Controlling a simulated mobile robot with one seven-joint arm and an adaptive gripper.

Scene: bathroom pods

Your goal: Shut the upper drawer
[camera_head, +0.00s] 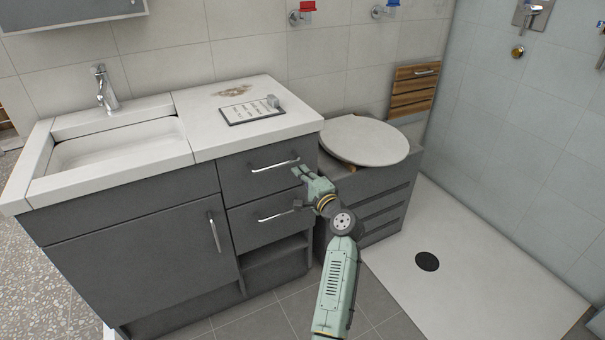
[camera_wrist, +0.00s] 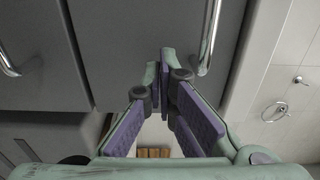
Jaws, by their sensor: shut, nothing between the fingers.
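The upper drawer (camera_head: 250,177) is the top dark grey front at the right of the vanity, under the white countertop, with a silver bar handle (camera_head: 275,165). It looks flush or nearly flush with the cabinet; I cannot tell if a small gap remains. My gripper (camera_head: 299,172) is at the right end of this handle, in front of the drawer front. In the wrist view my fingertips (camera_wrist: 164,62) are close together and empty, just left of the upper handle (camera_wrist: 211,38). I cannot tell if they touch the front.
The lower drawer (camera_head: 265,222) and its handle sit just below. A cabinet door (camera_head: 150,255) is at the left. The toilet with a round lid (camera_head: 364,140) stands close on the right. Open shower floor (camera_head: 470,260) lies beyond. A notice card (camera_head: 252,112) lies on the countertop.

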